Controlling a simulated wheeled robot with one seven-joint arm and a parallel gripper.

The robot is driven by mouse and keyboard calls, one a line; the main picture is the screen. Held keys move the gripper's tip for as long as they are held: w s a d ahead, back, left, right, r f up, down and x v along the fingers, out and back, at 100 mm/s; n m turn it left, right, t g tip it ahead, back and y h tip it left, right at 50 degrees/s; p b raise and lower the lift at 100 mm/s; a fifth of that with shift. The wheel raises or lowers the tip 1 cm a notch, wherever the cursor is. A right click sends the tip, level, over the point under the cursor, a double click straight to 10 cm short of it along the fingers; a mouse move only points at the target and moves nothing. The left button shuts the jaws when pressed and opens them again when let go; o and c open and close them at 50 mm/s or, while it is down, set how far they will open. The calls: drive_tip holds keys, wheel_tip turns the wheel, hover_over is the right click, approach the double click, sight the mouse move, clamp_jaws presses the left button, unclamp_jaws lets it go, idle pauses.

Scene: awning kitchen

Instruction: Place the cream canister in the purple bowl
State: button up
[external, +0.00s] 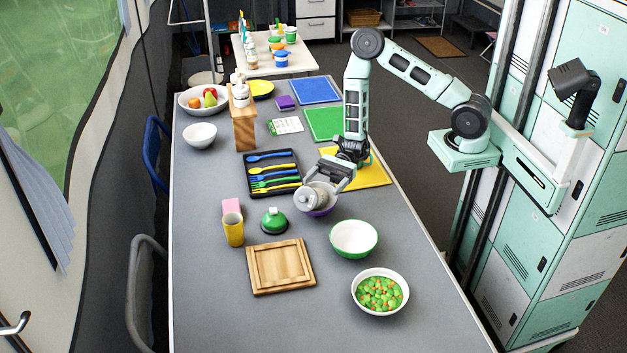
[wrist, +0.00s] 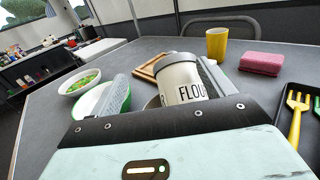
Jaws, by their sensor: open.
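The cream canister (external: 309,196), marked with letters starting "FLOU" and topped by a grey lid, leans inside or just over the purple bowl (external: 322,212). The canister and my gripper hide much of the bowl. In the wrist view the canister (wrist: 183,80) stands tilted between my two fingers, its lower end hidden behind the gripper body. My gripper (external: 322,187) is open around the canister, low over the table. I cannot tell whether the fingers touch it. In the wrist view the fingers (wrist: 165,88) show on either side.
A green bowl (external: 354,239) and a bowl of vegetables (external: 380,292) stand in front. A green-lidded item (external: 273,221), wooden board (external: 281,266) and yellow cup (external: 233,229) are to the left. A cutlery tray (external: 271,174) and yellow mat (external: 367,172) lie close by.

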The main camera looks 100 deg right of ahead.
drive_tip(key=v, duration=1.2)
drive_tip(key=shift+r, duration=0.45)
drive_tip(key=s+a+r+n+g+p, duration=0.2)
drive_tip(key=s+a+r+n+g, duration=0.35)
drive_tip(key=a+n+g, duration=0.35)
drive_tip(key=s+a+r+n+g+p, duration=0.2)
drive_tip(key=s+a+r+n+g, duration=0.2)
drive_tip(key=s+a+n+g, duration=0.55)
drive_tip(key=s+a+r+n+t+h+p, duration=0.4)
drive_tip(key=r+n+h, duration=0.4)
drive_tip(key=n+h, duration=0.4)
drive_tip(key=shift+s+a+n+t, duration=0.8)
drive_tip(key=shift+s+n, duration=0.6)
drive_tip(key=shift+n, duration=0.65)
